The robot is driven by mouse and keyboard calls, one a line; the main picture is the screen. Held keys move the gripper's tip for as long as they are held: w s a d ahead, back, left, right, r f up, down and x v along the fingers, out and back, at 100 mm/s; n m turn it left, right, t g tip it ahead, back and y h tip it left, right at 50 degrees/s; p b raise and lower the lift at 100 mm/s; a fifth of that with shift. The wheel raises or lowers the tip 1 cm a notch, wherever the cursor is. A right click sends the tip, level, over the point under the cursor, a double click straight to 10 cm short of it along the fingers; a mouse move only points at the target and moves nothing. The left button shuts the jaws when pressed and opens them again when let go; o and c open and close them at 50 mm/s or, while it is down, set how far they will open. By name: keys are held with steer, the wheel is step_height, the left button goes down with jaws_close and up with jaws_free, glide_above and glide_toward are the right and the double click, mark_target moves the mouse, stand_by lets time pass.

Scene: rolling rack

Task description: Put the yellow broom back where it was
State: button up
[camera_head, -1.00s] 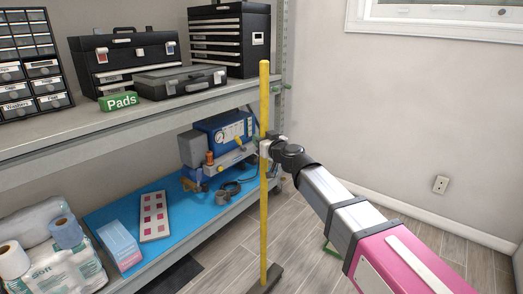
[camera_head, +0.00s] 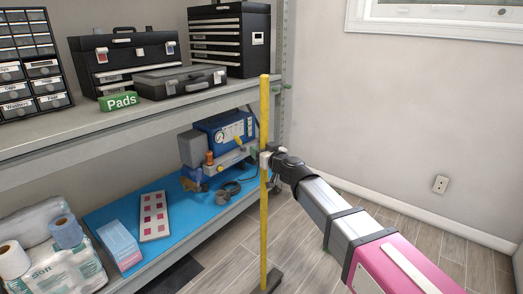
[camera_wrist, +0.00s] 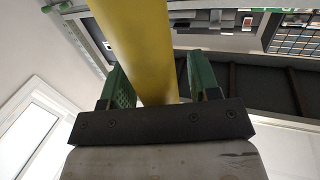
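The yellow broom (camera_head: 264,120) stands upright in front of the rack's right end, its dark head (camera_head: 269,281) low over the floor at the bottom edge of the head view. I cannot tell whether the head touches the floor. My gripper (camera_head: 266,159) is at the middle of the handle, coming from the right. Small green pieces (camera_head: 284,88) sit on the rack's upright, just right of the broom's top.
The rack's upper shelf (camera_head: 60,135) holds black toolboxes (camera_head: 230,40) and drawers. The blue lower shelf (camera_head: 185,215) holds a blue compressor (camera_head: 225,130), a box and paper rolls (camera_head: 15,260). Open wooden floor and a bare wall (camera_head: 400,110) lie to the right.

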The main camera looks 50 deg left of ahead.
steer(key=shift+r, duration=0.1)
steer(key=s+d, duration=0.1)
steer(key=d, duration=1.1)
steer(key=shift+r, duration=0.1)
